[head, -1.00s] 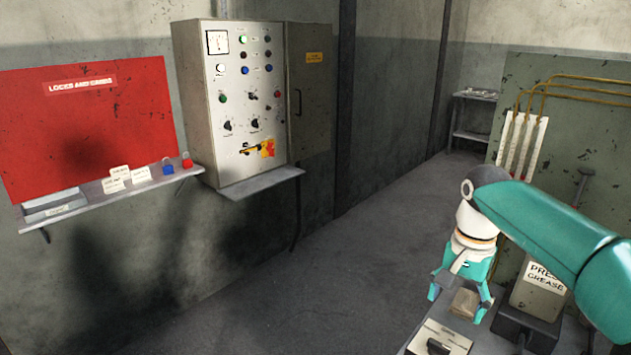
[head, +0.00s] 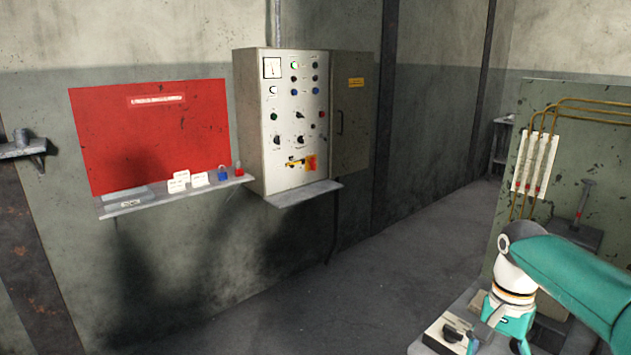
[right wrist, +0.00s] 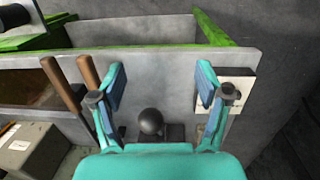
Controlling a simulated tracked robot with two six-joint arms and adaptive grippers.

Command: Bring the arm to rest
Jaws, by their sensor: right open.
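My right arm comes in from the right in the head view, teal and white. Its gripper (head: 500,343) points down at the bottom edge, beside a pale box with a black switch (head: 447,334). In the right wrist view the gripper (right wrist: 162,86) has its two teal fingers wide apart, with nothing held between them. A black ball knob (right wrist: 151,122) shows beyond and below the gap between the fingers; I cannot tell how far off it is. My left gripper is in neither view.
A grey control cabinet (head: 285,150) and a red board (head: 150,140) with a shelf (head: 150,200) stand along the wall. Open floor (head: 380,290) lies before them. In the wrist view, two wooden handles (right wrist: 75,85) are left of the fingers and a pale plate (right wrist: 238,90) is right.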

